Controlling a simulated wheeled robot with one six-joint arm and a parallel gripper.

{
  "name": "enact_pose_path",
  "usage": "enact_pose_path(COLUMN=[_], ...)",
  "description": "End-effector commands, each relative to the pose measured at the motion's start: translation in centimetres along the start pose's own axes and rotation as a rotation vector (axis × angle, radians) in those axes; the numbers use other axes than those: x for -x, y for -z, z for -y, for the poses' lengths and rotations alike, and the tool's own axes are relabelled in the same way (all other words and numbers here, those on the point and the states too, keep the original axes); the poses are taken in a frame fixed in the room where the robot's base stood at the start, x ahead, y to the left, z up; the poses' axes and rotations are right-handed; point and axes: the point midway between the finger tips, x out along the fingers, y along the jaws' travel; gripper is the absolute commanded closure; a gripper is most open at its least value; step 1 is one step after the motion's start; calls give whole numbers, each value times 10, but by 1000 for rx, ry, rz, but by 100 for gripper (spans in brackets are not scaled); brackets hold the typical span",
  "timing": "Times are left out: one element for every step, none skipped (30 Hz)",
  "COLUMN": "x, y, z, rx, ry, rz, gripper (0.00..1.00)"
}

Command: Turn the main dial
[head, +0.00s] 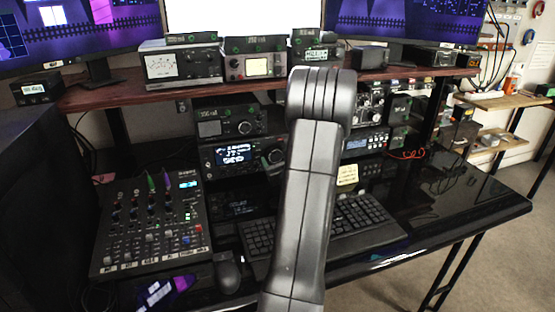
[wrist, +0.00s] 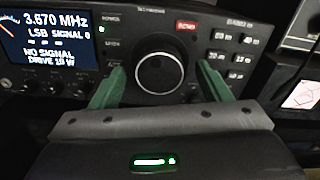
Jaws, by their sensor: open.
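The main dial (wrist: 158,74) is a large round black knob with a light ring, on the front of a black radio (wrist: 128,20). The radio's screen (wrist: 45,35) reads 3.670 MHz, LSB, no signal. My gripper (wrist: 162,70) is open, with one green finger at the left of the dial and one at the right. Gaps seem to show between fingers and knob; I cannot tell the depth or any contact.
Band buttons (wrist: 232,55) and a red button (wrist: 186,26) lie right of the dial. Another radio (head: 230,122) sits above.

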Motion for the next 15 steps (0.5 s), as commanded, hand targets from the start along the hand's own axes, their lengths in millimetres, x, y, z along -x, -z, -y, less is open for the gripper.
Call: enact_pose_path(x=[0,0,0,0,0,0,0,0,0,0,0,0,0,0,0], y=[0,0,0,0,0,0,0,0,0,0,0,0,0,0,1], z=[0,0,0,0,0,0,0,0,0,0,0,0,0,0,0], rx=[0,0,0,0,0,0,0,0,0,0,0,0,0,1,3], ry=[0,0,0,0,0,0,0,0,0,0,0,0,0,0,0], rz=[0,0,0,0,0,0,0,0,0,0,0,0,0,0,0], gripper=[30,30,30,32,38,45,51,57,65,71,74,74,74,74,74])
